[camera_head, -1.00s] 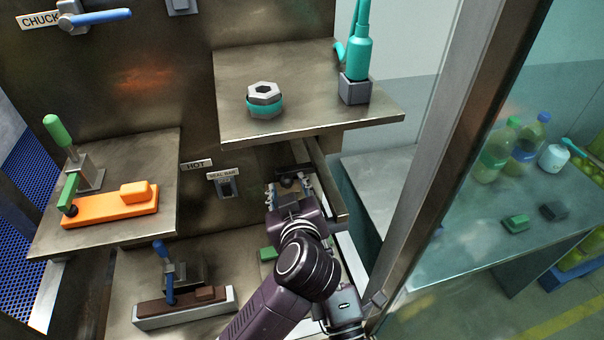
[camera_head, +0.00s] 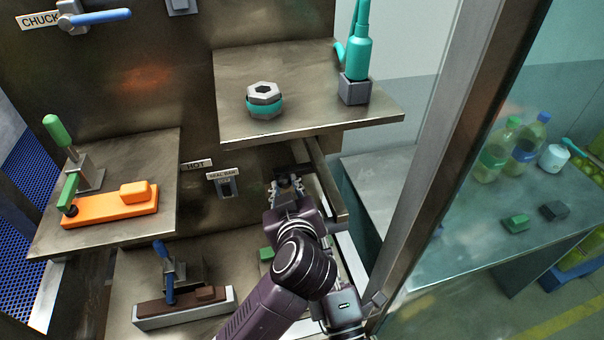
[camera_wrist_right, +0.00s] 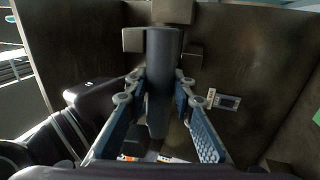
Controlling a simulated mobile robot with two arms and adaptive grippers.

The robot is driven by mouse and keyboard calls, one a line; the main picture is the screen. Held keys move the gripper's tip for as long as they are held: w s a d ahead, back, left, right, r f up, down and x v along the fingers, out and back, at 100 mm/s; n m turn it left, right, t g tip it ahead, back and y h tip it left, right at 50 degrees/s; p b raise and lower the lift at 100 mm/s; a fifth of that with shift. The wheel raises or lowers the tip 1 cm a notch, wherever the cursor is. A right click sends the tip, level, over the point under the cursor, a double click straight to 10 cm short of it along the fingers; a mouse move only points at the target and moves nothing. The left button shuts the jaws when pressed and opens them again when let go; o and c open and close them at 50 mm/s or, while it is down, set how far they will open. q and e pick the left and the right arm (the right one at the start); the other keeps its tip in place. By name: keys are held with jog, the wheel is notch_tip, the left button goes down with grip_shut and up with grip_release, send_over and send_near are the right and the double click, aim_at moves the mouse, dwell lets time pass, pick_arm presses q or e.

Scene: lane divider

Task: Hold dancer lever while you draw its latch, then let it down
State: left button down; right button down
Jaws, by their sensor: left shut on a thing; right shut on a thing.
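My left gripper (camera_head: 286,187) is under the upper shelf, beside an open-fronted channel. It is shut on a small part there, mostly hidden by its fingers. In the right wrist view, my right gripper (camera_wrist_right: 163,125) is shut on a dark round bar (camera_wrist_right: 163,65) that runs lengthwise between its blue-padded fingers. Grey blocks (camera_wrist_right: 172,11) sit at the bar's far end, in front of a dark metal panel. I cannot tell for certain which held part is the dancer lever and which is its latch. The right gripper cannot be made out in the head view.
A metal side wall (camera_head: 330,185) stands close on the right.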

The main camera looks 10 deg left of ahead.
pick_arm(q)
jog(key=shift+s+a, duration=0.25)
jog(key=shift+a, duration=0.35)
jog(key=shift+s+a, duration=0.3)
jog(key=shift+a, duration=0.35)
jog(key=shift+s+a, duration=0.25)
jog(key=shift+a, duration=0.35)
pick_arm(e)
jog(key=shift+r, duration=0.1)
pick_arm(q)
jog(key=c, duration=1.6)
grip_release()
jog(key=shift+d, duration=0.1)
jog(key=v, duration=0.7)
notch_tip(320, 180, up, 10)
jog(key=shift+w+f, duration=0.1)
